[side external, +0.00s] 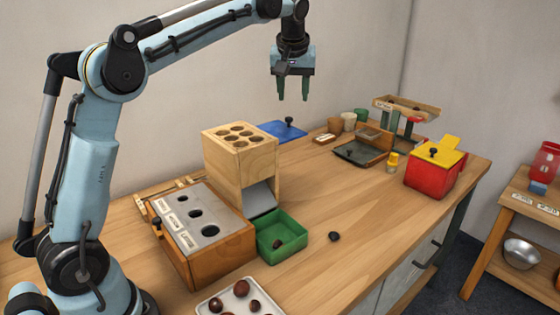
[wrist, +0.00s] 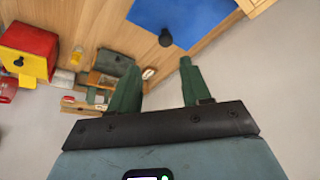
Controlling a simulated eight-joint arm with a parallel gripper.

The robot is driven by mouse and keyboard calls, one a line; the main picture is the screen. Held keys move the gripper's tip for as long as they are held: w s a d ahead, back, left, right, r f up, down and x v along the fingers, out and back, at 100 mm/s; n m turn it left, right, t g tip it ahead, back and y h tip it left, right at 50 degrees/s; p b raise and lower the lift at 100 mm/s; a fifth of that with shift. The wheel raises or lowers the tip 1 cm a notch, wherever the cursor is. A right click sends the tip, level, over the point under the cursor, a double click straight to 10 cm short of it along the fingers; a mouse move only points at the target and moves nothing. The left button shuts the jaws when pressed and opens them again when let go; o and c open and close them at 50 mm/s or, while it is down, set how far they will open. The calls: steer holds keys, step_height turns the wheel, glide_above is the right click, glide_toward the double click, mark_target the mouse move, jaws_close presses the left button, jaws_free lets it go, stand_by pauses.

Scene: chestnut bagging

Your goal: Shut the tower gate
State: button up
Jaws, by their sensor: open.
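The wooden tower (side external: 240,158) has several round holes in its top and a grey sloping chute (side external: 262,198) at its foot. A flat blue plate with a black knob (side external: 281,131) shows behind and to the right of the tower; I take it for the gate, and it sticks out from the tower. The plate (wrist: 178,20) and its knob (wrist: 165,38) also show in the wrist view, beside a wooden edge. My gripper (side external: 293,92) is open and empty, fingers down, high above the plate and apart from it. Where the plate meets the tower is hidden.
A green tray (side external: 283,228) with a chestnut stands at the chute. A sorting box (side external: 205,240) with a holed grey top is left of it; a white tray (side external: 240,300) of chestnuts lies in front. A red box (side external: 430,177) with yellow lid stands right. A loose dark chestnut (side external: 334,237) lies on the table.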

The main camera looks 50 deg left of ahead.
steer(key=v, duration=0.5)
steer(key=s+d+f+m+t+h, duration=0.2)
steer(key=s+d+f+m, duration=0.4)
steer(key=s, duration=0.4)
steer(key=s+d+f+m+t+h, duration=0.1)
steer(key=s+d+f, duration=0.4)
steer(key=s+f, duration=0.5)
step_height(320, 180, down, 3)
steer(key=shift+f+m+t, duration=0.15)
steer(key=shift+m+t, duration=0.35)
steer(key=shift+m, duration=0.5)
steer(key=shift+s+d, duration=0.1)
step_height(320, 180, up, 19)
steer(key=n+g+y, duration=0.3)
steer(key=n+g, duration=0.1)
steer(key=n, duration=0.5)
glide_above(289, 118)
steer(key=s+d, duration=0.4)
steer(key=x, duration=1.1)
steer(key=shift+w+a+f, duration=0.2)
steer(key=shift+w+a, duration=0.05)
steer(key=shift+w, duration=0.05)
